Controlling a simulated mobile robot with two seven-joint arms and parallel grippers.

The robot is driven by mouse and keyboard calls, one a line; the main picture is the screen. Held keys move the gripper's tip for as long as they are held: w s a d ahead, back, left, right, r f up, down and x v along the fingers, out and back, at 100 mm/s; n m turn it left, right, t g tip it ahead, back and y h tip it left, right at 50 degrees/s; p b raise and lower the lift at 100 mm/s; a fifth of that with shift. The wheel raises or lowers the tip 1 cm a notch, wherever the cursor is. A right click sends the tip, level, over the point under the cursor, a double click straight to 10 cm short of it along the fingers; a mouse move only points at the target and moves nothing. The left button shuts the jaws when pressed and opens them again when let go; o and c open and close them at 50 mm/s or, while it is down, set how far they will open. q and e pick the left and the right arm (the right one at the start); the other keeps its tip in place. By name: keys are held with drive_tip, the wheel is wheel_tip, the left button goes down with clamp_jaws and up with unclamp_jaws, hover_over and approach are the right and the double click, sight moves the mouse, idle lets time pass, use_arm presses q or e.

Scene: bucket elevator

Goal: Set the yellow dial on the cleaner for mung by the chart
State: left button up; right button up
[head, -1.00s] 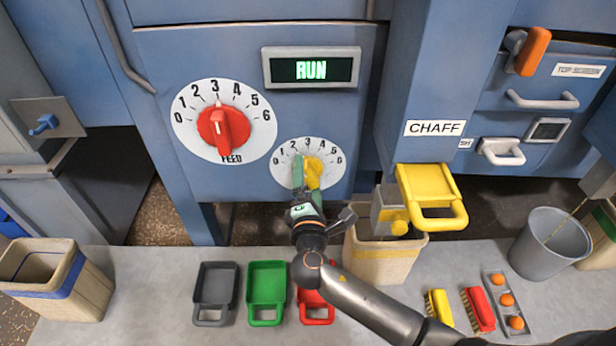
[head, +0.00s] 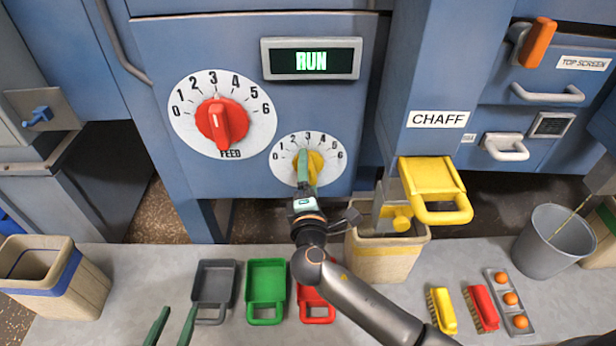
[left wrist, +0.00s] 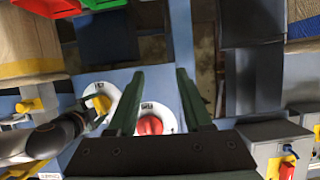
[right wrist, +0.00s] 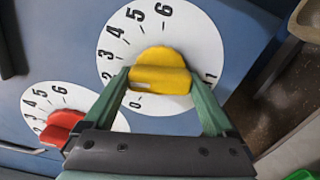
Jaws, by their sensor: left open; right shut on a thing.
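The yellow dial (head: 316,166) sits on a white numbered face on the blue cleaner panel, below and right of the red feed dial (head: 223,122). My right gripper (right wrist: 160,76) is shut on the yellow dial, with a green finger on either side of its ridge. A small pale mark shows on the knob in the right wrist view, but I cannot tell which number it points to. In the head view the right gripper (head: 304,166) covers part of the knob. My left gripper (head: 174,318) is open and empty over the counter's front. I see no chart.
A display (head: 311,60) reads RUN. A yellow-handled chaff slide (head: 432,188) sticks out close to the right of my right gripper, above a tan bin (head: 385,262). Grey, green (head: 266,282) and red scoops lie below on the counter.

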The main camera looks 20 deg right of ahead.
drive_tip(key=m+b, duration=0.1)
drive_tip(key=m, duration=0.1)
drive_tip(key=shift+m+b, duration=0.3)
drive_tip(key=shift+b, duration=0.05)
drive_tip(key=o, duration=1.1)
drive_tip(key=shift+c, duration=0.2)
use_arm(q)
wheel_tip(320, 180, up, 11)
drive_tip(key=w+m+t+h, duration=0.1)
drive_tip(key=w+t, duration=0.1)
drive_tip(key=t, duration=0.3)
drive_tip(key=shift+w+d+r+m+h, duration=0.15)
drive_tip(key=shift+w+r+m+h, duration=0.05)
drive_tip(key=shift+m+h, duration=0.2)
